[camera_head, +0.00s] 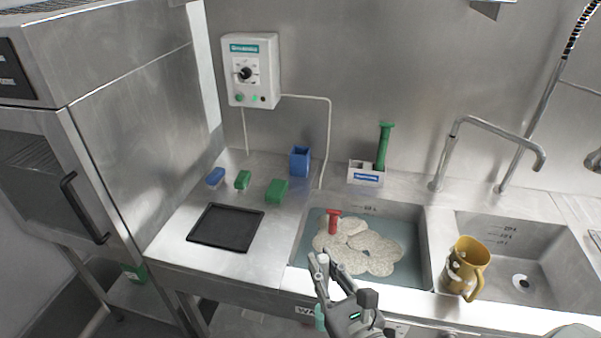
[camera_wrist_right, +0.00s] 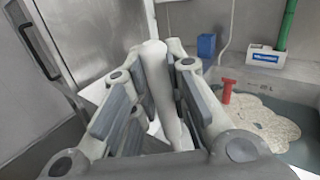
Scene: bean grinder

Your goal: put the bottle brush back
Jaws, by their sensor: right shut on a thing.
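My right gripper (camera_head: 325,268) is shut on a pale, rod-shaped thing, which looks like the bottle brush (camera_wrist_right: 158,90). It stands nearly upright between the fingers in the wrist view. In the head view its pale top shows above the counter's front edge, left of the gripper body; a teal piece below may be its lower part. A white holder (camera_head: 366,173) with a blue label stands behind the left sink, with a green upright thing (camera_head: 384,146) at its right side. My left gripper is not in view.
The left sink (camera_head: 426,238) holds water, pale foam (camera_head: 372,253) and a red-handled thing (camera_head: 333,220). A yellow jug (camera_head: 467,262) is by the right sink. A black tray (camera_head: 226,227), a blue container (camera_head: 300,161) and small blue and green blocks occupy the left counter.

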